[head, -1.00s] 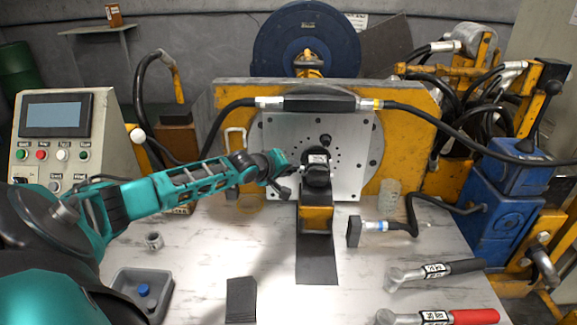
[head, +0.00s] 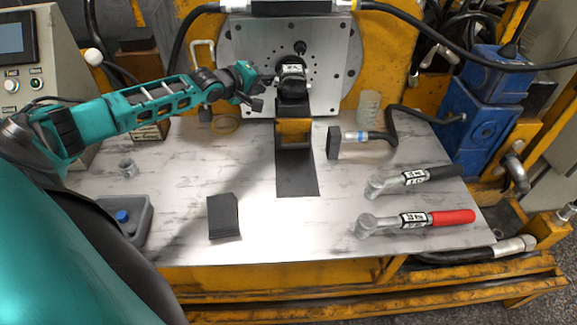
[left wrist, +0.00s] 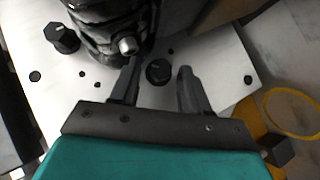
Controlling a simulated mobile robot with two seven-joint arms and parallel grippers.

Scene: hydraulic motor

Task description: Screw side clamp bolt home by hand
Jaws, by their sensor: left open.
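The black hydraulic motor (head: 292,78) sits against the upright silver mounting plate (head: 237,45). In the left wrist view the motor (left wrist: 98,18) fills the upper left, with a silver fitting (left wrist: 128,45) on it. A black hex bolt (left wrist: 158,72) stands at the plate beside the motor. Another black bolt (left wrist: 62,38) is on the motor's far side; it also shows above the motor in the head view (head: 300,47). My left gripper (head: 262,89) is at the motor's left side. Its open fingers (left wrist: 159,82) are either side of the nearer bolt; contact is unclear. My right gripper is out of view.
Two torque wrenches, one black-handled (head: 412,180) and one red-handled (head: 415,220), lie at the table's right. A black block (head: 223,217) and a grey tray (head: 140,234) are at front left. A black hose (head: 405,108) runs at right. The front middle is clear.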

